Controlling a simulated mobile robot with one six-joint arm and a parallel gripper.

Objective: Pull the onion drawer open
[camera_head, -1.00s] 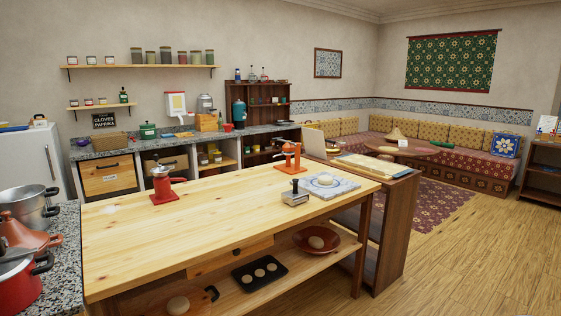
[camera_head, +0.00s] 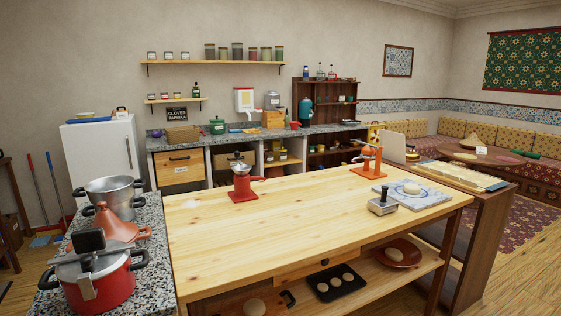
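A light wood drawer front (camera_head: 180,166) with a dark handle is set under the stone counter at the back left, and it looks shut. A second drawer front (camera_head: 315,264) sits under the near edge of the wooden worktable, also looking shut. No onion label is readable on either, so I cannot tell which is the onion drawer. No onions are visible. My gripper is not in view.
The wooden worktable (camera_head: 290,212) fills the middle, bearing a red grinder (camera_head: 243,188) and an orange press (camera_head: 369,163). A granite counter (camera_head: 155,262) with pots stands front left. A white fridge (camera_head: 100,150) stands left of the back drawer. Some floor shows at far left.

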